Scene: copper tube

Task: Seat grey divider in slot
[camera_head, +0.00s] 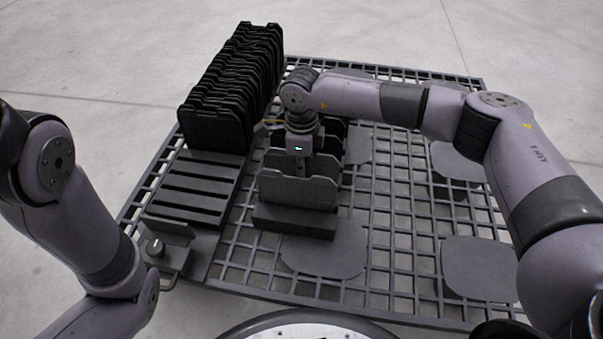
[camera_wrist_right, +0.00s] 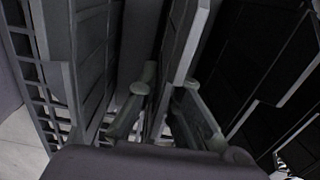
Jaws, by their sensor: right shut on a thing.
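Grey dividers stand upright in a short row near the middle of the grid table in the head view; the front one (camera_head: 298,191) rises behind a low dark grey block (camera_head: 294,221). My right gripper (camera_head: 300,158) points down over this row. In the right wrist view, its two fingers (camera_wrist_right: 165,88) straddle a thin grey divider (camera_wrist_right: 188,42) and are shut on it. The gripper hides which divider of the row it holds in the head view, and the divider's lower edge and slot are hidden. My left arm is at the left; its gripper is out of view.
A long rack of black dividers (camera_head: 232,85) stands behind left. In front of it is a slotted base (camera_head: 193,186) with empty slots. Flat grey plates (camera_head: 325,247) lie on the grid table (camera_head: 395,215). A small knobbed fixture (camera_head: 155,248) sits front left.

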